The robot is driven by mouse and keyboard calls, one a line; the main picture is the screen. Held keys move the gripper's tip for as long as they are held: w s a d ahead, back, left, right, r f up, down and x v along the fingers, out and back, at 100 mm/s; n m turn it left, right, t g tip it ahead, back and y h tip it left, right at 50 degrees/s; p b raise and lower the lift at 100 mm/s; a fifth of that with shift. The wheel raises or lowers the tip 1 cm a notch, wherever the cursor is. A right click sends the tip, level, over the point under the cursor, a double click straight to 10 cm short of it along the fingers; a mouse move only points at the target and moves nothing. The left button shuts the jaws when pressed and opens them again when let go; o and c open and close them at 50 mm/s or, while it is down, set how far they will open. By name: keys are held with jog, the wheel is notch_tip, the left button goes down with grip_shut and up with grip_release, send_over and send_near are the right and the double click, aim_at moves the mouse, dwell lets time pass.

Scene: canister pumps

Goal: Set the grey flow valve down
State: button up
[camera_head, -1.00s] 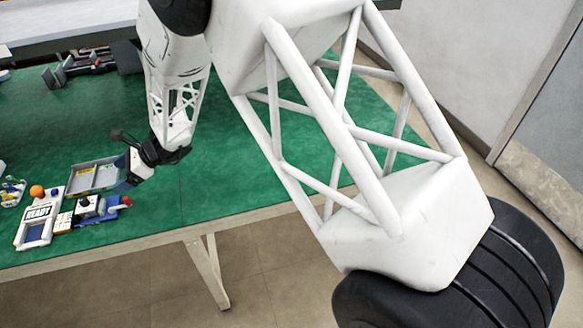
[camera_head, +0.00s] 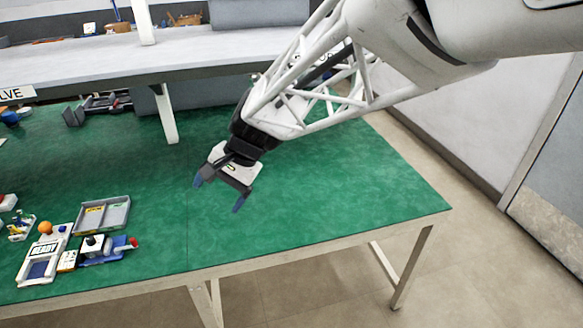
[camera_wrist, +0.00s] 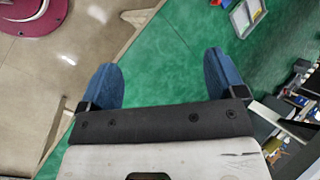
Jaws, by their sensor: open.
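My gripper (camera_head: 218,192) is open and empty, its blue fingertips pointing down above the bare green mat. Its spread fingers also show in the wrist view (camera_wrist: 161,75), with nothing between them. A small light block with a black knob (camera_head: 93,243) stands on the mat at the front left, beside a blue part with a red end (camera_head: 118,248). It may be the flow valve, but I cannot tell for sure. A grey tray (camera_head: 116,216) with yellow labels lies just behind these. My gripper is apart from all of them, to their right.
A white READY board (camera_head: 45,252) and an orange ball (camera_head: 45,227) are left of the tray. A raised grey shelf (camera_head: 200,55) on posts runs along the back. The green mat (camera_head: 330,205) is clear to the right, up to the table's front and right edges.

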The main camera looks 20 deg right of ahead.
jog(key=s+d+r+n+t+h, duration=0.2)
jog(key=s+d+n+h, duration=0.3)
jog(key=s+d, duration=1.3)
jog(key=shift+d+r+n+t+h, duration=0.15)
jog(key=shift+r+n+t+h, duration=0.25)
jog(key=shift+r+h, duration=0.35)
